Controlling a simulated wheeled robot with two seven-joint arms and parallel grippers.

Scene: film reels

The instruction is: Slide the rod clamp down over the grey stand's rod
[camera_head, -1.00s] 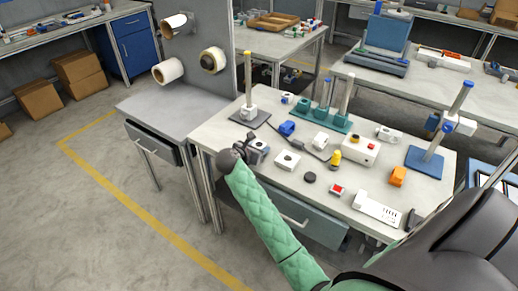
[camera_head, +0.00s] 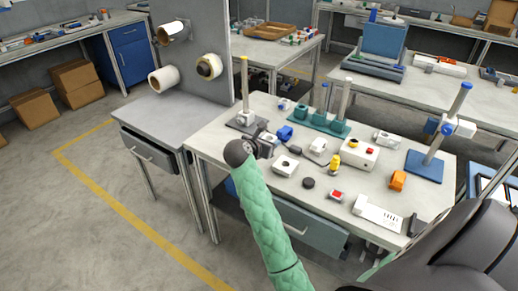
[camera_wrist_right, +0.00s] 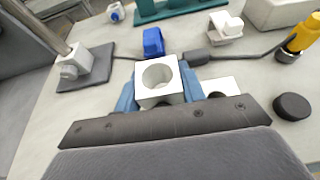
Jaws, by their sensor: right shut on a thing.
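The grey stand (camera_head: 238,126) is at the table's back left. Its upright rod (camera_head: 245,85) has a yellow top, and a white block (camera_head: 246,117) sits low around it. The stand's base (camera_wrist_right: 92,76) is also at the left of the right wrist view. My right gripper (camera_head: 265,144) is just in front of and right of the stand. In the right wrist view its blue fingers (camera_wrist_right: 158,92) are shut on the rod clamp (camera_wrist_right: 146,95), a white block with a round hole facing the camera. The clamp is apart from the rod. My left gripper is not in view.
A blue part (camera_head: 285,133) and a white holed block (camera_head: 286,165) lie near my right gripper. A teal rack (camera_head: 330,125) stands behind, and a blue stand (camera_head: 424,167) at the right. A black disc (camera_head: 308,183) lies in front. Several other parts crowd the tabletop.

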